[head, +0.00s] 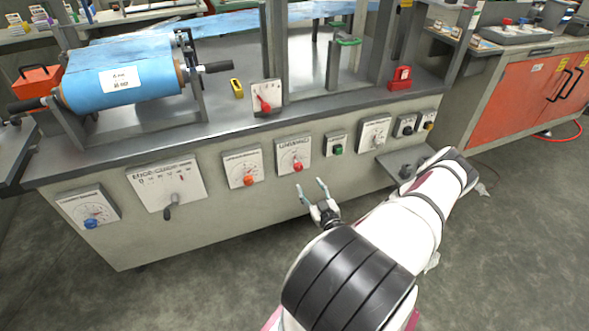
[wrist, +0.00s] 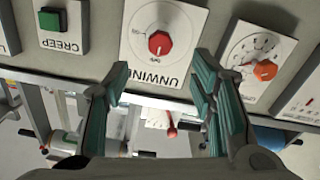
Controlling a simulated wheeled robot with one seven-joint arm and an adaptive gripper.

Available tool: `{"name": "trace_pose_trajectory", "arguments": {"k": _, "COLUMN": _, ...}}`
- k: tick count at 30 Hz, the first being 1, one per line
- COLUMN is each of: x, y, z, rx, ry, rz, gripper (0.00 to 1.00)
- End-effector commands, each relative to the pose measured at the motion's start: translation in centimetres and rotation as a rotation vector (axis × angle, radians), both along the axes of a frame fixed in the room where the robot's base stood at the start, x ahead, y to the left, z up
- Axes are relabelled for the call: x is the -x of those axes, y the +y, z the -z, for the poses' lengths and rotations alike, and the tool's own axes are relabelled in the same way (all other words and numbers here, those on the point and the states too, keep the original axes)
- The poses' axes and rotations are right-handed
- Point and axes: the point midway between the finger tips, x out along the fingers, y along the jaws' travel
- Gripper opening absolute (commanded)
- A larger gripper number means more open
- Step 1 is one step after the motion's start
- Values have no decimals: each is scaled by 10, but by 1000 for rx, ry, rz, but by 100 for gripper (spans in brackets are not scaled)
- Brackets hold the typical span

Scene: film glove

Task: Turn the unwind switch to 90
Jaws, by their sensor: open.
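The unwind switch is a red knob (head: 298,166) on a white dial plate (head: 293,149) on the front of the grey machine. In the wrist view the plate appears upside down, with the word UNWIND readable and the red knob (wrist: 160,43) at the top middle. A white mark shows on the knob's lower edge there, but the scale numbers are too small to read. My gripper (head: 310,185) is open and empty, in front of the panel just below and right of the knob. In the wrist view its fingers (wrist: 160,66) stand apart on either side of the knob, not touching it.
An orange knob (wrist: 264,70) on a dial plate is left of the unwind plate in the head view. A green CREEP button (wrist: 52,18) is on its other side. A grey shelf (head: 404,160) juts out at the right, near my arm. Open floor lies in front.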

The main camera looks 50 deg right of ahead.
Motion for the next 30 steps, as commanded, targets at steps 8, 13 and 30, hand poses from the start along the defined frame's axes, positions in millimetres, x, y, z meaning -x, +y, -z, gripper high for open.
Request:
{"name": "trace_pose_trajectory", "arguments": {"k": 8, "x": -46, "y": -28, "z": 1, "rx": 0, "ry": 0, "rz": -1, "gripper": 51}}
{"name": "trace_pose_trajectory", "arguments": {"k": 13, "x": -74, "y": -44, "z": 1, "rx": 0, "ry": 0, "rz": -1, "gripper": 51}}
{"name": "trace_pose_trajectory", "arguments": {"k": 30, "x": -105, "y": -64, "z": 0, "rx": -3, "ry": 2, "rz": -1, "gripper": 51}}
